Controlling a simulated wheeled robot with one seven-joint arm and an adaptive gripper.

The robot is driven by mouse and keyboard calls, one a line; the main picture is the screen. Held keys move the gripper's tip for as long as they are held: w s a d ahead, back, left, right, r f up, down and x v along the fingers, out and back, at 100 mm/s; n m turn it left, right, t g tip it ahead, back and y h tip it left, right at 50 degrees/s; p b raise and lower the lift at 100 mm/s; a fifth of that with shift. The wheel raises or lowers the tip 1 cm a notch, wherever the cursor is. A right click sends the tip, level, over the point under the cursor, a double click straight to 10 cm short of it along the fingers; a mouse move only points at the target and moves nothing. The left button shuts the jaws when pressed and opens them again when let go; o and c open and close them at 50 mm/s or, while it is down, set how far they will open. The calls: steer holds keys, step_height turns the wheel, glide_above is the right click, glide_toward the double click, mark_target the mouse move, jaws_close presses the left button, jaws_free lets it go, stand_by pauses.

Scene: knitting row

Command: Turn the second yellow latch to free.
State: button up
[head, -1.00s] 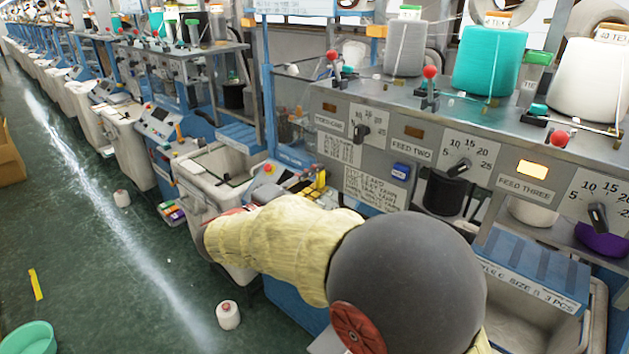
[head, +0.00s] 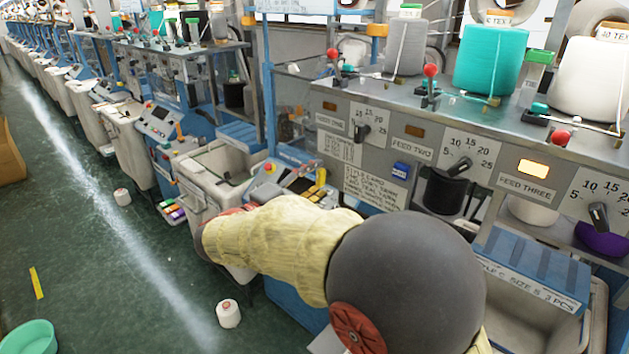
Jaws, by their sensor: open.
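Small yellow parts (head: 318,190) show beside the control panel of the near knitting machine, just beyond my sleeved arm. They are too small to tell which is the second latch or how each is turned. My arm, in a pale yellow sleeve, reaches from the lower right toward the left, in front of the machine. My gripper does not show; the arm's far end and sleeve hide it, so its jaws and any contact cannot be seen.
A grey feed panel (head: 412,130) with dials and red-knobbed levers stands at the right, yarn cones above. The aisle at left is mostly clear.

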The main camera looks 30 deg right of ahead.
steer(key=v, duration=1.1)
steer(key=shift+a, duration=0.3)
steer(key=shift+s, duration=0.1)
steer(key=s+a+f+n+g+y, duration=0.1)
steer(key=s+f+g+y, duration=0.1)
steer(key=s+f+y, duration=0.5)
steer(key=s+f+n+g+y, duration=0.2)
steer(key=s+f, duration=0.2)
steer(key=f, duration=0.7)
steer(key=s+a+f+m+y+b, duration=0.2)
steer(key=s+a+m+y, duration=0.15)
steer(key=s+y, duration=0.4)
steer(key=s+d+r+m+t+b, duration=0.2)
steer(key=s+r+m+t, duration=0.1)
steer(key=s+r, duration=0.2)
steer(key=shift+s+m, duration=0.2)
steer(key=shift+m, duration=0.15)
